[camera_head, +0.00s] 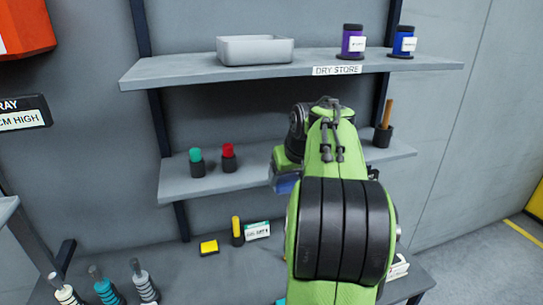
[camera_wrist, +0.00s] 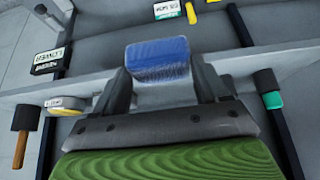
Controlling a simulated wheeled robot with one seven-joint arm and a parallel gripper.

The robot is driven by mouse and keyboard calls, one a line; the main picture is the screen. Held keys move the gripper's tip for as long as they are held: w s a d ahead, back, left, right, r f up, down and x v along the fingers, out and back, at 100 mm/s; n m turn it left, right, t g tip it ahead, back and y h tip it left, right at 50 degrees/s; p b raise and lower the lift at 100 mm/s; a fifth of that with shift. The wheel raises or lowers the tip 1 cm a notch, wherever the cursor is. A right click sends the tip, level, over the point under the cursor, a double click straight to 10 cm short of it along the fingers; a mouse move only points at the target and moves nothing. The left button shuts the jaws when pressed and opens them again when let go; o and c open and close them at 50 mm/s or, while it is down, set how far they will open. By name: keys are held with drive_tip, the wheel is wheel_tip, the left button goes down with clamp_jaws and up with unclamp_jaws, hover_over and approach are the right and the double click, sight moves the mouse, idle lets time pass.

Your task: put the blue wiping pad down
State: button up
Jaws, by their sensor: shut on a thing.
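The blue wiping pad (camera_wrist: 158,58) is between the two fingers of my gripper (camera_wrist: 165,85) in the wrist view, and the fingers are shut on it. In the head view a small part of the blue pad (camera_head: 287,184) shows left of my green arm, by the front edge of the middle shelf (camera_head: 225,183). My arm hides the fingers and most of the pad there. The pad seems held in the air; I cannot tell whether it touches the shelf.
Below are a yellow block (camera_head: 208,247) and a small box (camera_head: 257,230).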

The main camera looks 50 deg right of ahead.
drive_tip(key=w+d+p, duration=0.2)
drive_tip(key=w, duration=0.2)
drive_tip(key=w+d+p, duration=0.2)
drive_tip(key=w, duration=0.2)
drive_tip(key=w+d+p, duration=0.2)
drive_tip(key=w+d, duration=0.1)
drive_tip(key=w, duration=0.2)
drive_tip(key=shift+r, duration=0.3)
drive_tip(key=shift+x, duration=0.8)
drive_tip(key=shift+s, duration=0.15)
drive_tip(key=o, duration=0.9)
drive_tip(key=shift+f, duration=0.2)
drive_tip(key=shift+o, duration=0.2)
drive_tip(key=shift+s+a+r+b, duration=0.25)
drive_tip(key=shift+s+r, duration=0.25)
drive_tip(key=shift+r, duration=0.05)
drive_tip(key=shift+s+a+r+b, duration=0.3)
drive_tip(key=shift+s+r, duration=0.2)
drive_tip(key=shift+r, duration=0.1)
drive_tip(key=s+a+b, duration=0.1)
drive_tip(key=s, duration=0.2)
drive_tip(key=s+a+b, duration=0.2)
drive_tip(key=s, duration=0.1)
drive_tip(key=s+a+b, duration=0.1)
drive_tip(key=s+a, duration=0.1)
drive_tip(key=s, duration=0.1)
drive_tip(key=shift+s+a, duration=0.25)
drive_tip(key=shift+s, duration=0.15)
